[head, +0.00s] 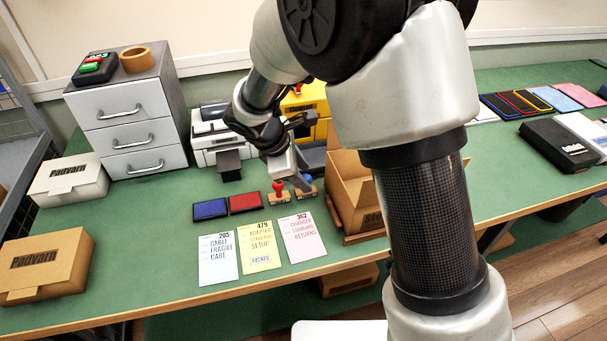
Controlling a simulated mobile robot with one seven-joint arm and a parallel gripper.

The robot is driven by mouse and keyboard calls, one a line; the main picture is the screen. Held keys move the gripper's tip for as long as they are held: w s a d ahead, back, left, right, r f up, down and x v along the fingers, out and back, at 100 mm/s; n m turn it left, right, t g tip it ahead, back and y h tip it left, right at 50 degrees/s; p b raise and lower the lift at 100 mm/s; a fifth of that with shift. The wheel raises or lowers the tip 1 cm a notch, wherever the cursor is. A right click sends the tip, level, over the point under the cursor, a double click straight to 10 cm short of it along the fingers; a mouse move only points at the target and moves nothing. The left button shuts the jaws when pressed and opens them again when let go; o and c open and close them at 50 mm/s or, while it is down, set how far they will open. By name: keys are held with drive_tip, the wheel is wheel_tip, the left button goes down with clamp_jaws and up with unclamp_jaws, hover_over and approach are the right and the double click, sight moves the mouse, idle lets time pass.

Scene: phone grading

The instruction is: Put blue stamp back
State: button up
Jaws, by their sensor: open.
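The blue stamp (308,181) shows a blue top beside my gripper's fingertips, at the right of a small wooden stand (282,201). It appears upright on or over the stand; the fingers partly hide it, so contact is unclear. The red stamp (279,187) stands upright on the stand's left side. My gripper (299,181) is open, pointing down, right at the blue stamp. The blue ink pad (210,209) and red ink pad (245,202) lie to the left. The yellow card (257,246) bears a "PACKED" mark.
A blue card (218,258) and a pink card (302,238) flank the yellow one. An open cardboard box (352,190) stands close right of the stand. A printer (212,128) and grey drawers (130,115) are behind.

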drive_tip(key=p+v, duration=0.1)
drive_tip(key=v, duration=1)
drive_tip(key=s+d+r+m+y, duration=0.1)
drive_tip(key=s+d+r+m, duration=0.25)
drive_tip(key=d, duration=0.25)
drive_tip(key=s+d+r+m+y, duration=0.1)
drive_tip(key=s+d+r+m, duration=0.2)
drive_tip(key=d+r+m, duration=0.25)
drive_tip(key=s+d+r+m+t+y, duration=0.1)
drive_tip(key=s+d+r+m+y, duration=0.1)
drive_tip(key=s+d+m, duration=0.5)
drive_tip(key=s+m, duration=0.2)
drive_tip(key=s, duration=0.3)
drive_tip(key=shift+s+d+r+m+t, duration=0.2)
drive_tip(key=shift+s+m+t, duration=0.05)
drive_tip(key=shift+m+t, duration=0.15)
drive_tip(key=shift+r, duration=0.1)
wheel_tip(320, 180, up, 10)
drive_tip(key=p, duration=1)
